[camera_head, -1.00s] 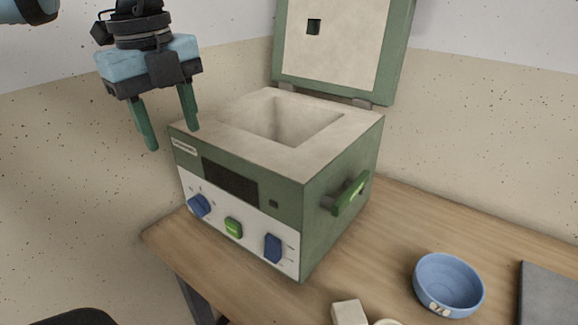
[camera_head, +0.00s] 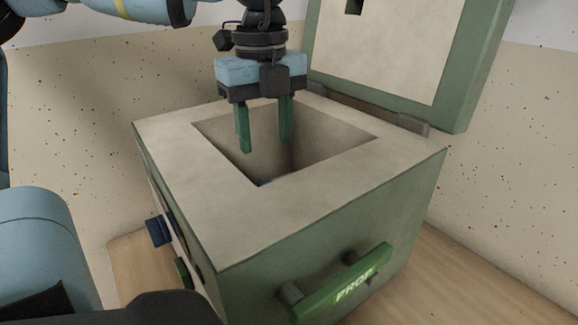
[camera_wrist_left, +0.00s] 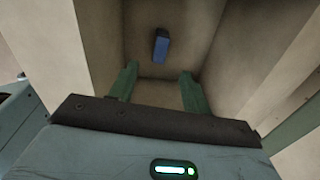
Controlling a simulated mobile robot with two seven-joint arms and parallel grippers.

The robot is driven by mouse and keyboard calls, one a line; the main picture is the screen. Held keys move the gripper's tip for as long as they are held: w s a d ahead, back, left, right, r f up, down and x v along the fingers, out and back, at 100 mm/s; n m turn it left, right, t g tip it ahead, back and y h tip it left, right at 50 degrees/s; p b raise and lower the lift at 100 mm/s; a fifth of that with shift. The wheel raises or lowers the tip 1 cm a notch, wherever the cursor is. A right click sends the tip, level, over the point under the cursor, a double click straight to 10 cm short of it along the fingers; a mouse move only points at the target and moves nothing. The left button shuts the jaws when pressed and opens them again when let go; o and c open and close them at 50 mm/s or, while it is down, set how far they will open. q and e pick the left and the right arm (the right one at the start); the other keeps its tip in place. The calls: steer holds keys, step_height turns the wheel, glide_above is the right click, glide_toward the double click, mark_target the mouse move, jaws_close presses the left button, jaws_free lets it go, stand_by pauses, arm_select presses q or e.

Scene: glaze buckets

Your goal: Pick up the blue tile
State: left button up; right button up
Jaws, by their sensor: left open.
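The blue tile (camera_wrist_left: 161,46) lies inside the open kiln's chamber, and the left wrist view shows it beyond my fingertips. In the head view only a small blue sliver of it (camera_head: 265,183) shows at the chamber's bottom; the front rim hides the rest. My left gripper (camera_head: 265,146) points down into the chamber opening with its green fingers apart and nothing between them. It also shows in the left wrist view (camera_wrist_left: 160,80), with the tile apart from the fingers. My right gripper is not in view.
The green kiln (camera_head: 340,205) has a pale top rim around the chamber walls. Its raised lid (camera_head: 400,50) stands behind the opening. A green handle (camera_head: 345,285) sticks out from its side, and the wooden table (camera_head: 470,285) is below.

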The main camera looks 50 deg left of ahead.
arm_select(q)
steer(key=f, duration=0.1)
steer(key=f+b, duration=0.1)
steer(key=f, duration=0.1)
steer(key=shift+w+f+b, duration=0.25)
steer(key=shift+w+b, duration=0.05)
steer(key=shift+b, duration=0.05)
steer(key=shift+w+f, duration=0.1)
steer(key=shift+f, duration=0.1)
steer(key=shift+r, duration=0.1)
steer(key=shift+f, duration=0.2)
steer(key=shift+f+b, duration=0.35)
steer(key=shift+f, duration=0.8)
steer(key=shift+s+d+f+b, duration=0.15)
steer(key=shift+f+b, duration=0.1)
steer(key=shift+f, duration=1.05)
steer(key=shift+s+f+b, duration=0.1)
steer(key=shift+f+b, duration=0.15)
steer(key=shift+f, duration=1.05)
